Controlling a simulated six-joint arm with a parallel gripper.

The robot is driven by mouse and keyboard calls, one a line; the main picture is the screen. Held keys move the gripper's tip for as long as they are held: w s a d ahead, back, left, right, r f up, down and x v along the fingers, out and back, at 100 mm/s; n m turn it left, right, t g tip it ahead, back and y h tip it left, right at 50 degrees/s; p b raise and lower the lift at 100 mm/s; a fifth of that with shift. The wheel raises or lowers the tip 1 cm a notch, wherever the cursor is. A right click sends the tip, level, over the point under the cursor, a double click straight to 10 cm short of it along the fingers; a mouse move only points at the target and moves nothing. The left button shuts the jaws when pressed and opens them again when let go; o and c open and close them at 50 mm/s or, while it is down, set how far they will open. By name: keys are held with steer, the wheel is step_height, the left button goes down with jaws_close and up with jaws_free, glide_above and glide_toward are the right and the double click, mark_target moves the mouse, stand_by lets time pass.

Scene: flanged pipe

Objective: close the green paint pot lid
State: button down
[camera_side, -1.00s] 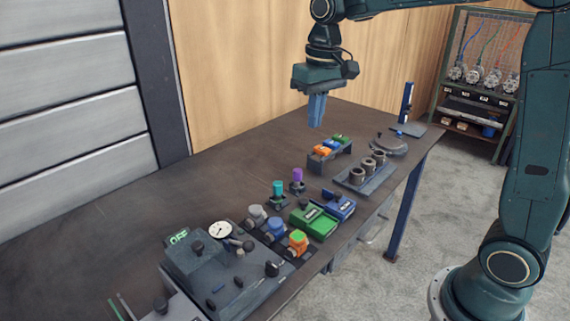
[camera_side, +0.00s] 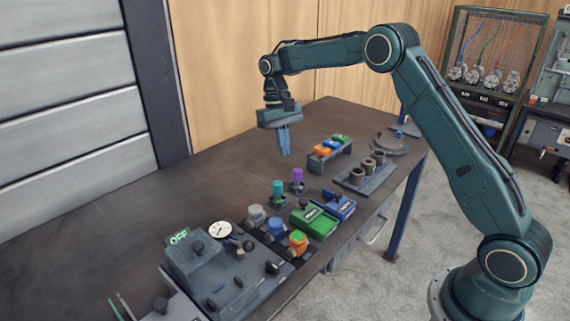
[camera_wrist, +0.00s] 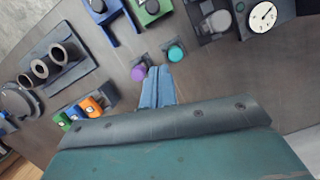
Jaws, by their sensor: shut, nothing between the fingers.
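The green box-like container (camera_side: 315,221) stands near the table's front edge, with a dark piece on its rear part. Its upper part also shows at the top of the wrist view (camera_wrist: 150,10), with a dark round knob. I cannot tell whether its lid is open or shut. A small orange pot with a green top (camera_side: 298,240) stands to its front left. My gripper (camera_side: 284,152) is shut and empty, pointing down above the table, behind the green container and clear of it. Its fingers (camera_wrist: 158,72) show between the wrist camera and the two pegs.
A blue container (camera_side: 340,206) adjoins the green one on the right. Teal (camera_side: 278,187) and purple (camera_side: 297,175) pegs stand behind it. Grey and blue pots (camera_side: 275,228), a gauge box (camera_side: 195,262) and a rack of rings (camera_side: 366,174) surround it. The table's rear left is bare.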

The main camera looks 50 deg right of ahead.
mark_target(317, 214)
steer(key=shift+f, duration=0.2)
steer(key=x, duration=0.9)
steer(key=shift+f, duration=0.15)
steer(key=shift+s+f, duration=0.2)
steer(key=shift+s, duration=0.05)
steer(key=shift+s+a, duration=0.25)
steer(key=shift+s, duration=0.65)
steer(key=shift+s+a, duration=0.25)
steer(key=shift+s, duration=0.6)
steer(key=shift+s, duration=0.15)
steer(key=shift+s, duration=2.85)
